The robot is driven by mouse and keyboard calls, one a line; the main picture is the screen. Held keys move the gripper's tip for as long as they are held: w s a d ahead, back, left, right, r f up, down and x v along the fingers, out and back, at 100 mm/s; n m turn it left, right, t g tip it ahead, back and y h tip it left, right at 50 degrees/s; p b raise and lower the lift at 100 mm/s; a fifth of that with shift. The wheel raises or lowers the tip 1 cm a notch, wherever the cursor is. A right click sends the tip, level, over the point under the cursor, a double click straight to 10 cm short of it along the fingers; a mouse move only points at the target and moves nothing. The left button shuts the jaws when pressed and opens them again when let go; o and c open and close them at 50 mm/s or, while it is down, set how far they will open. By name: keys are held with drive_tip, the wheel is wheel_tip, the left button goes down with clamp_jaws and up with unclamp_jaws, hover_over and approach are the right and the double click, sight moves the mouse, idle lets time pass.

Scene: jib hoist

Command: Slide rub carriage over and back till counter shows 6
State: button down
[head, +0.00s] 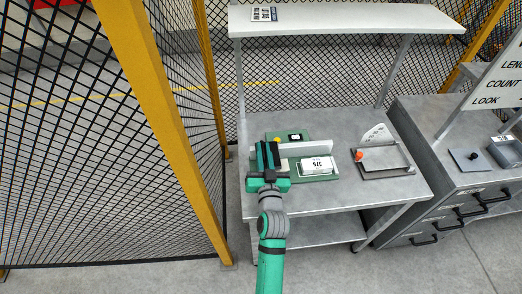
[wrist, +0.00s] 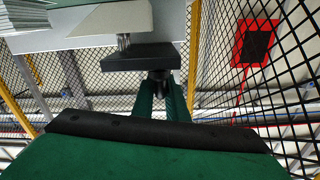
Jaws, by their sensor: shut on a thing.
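The rub rig has a green base (head: 327,179) on the grey bench, with a pale upright rail (head: 305,150) along it. A small black counter window (head: 295,137) sits behind the rail; its pale figures are too small to read. My gripper (head: 268,158) is at the left end of the rig and hides part of it. In the wrist view my gripper's green fingers (wrist: 163,98) are shut on a dark knob (wrist: 158,75) under the black block of the rub carriage (wrist: 140,57). The carriage's exact seat on the rail is hidden in the head view.
A white printed label card (head: 317,166) sits at the rig's front right. A metal frame with an orange knob (head: 360,155) stands further right on the bench. A shelf (head: 345,21) spans above. A yellow post (head: 160,120) and mesh fence stand left.

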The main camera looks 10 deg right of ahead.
drive_tip(key=shift+a, duration=0.4)
drive_tip(key=c, duration=1.8)
unclamp_jaws()
drive_tip(key=shift+a, duration=0.1)
drive_tip(key=shift+s+d, duration=0.1)
drive_tip(key=shift+d, duration=0.1)
drive_tip(key=shift+s, duration=0.3)
drive_tip(key=s, duration=1)
drive_tip(key=shift+a, duration=0.1)
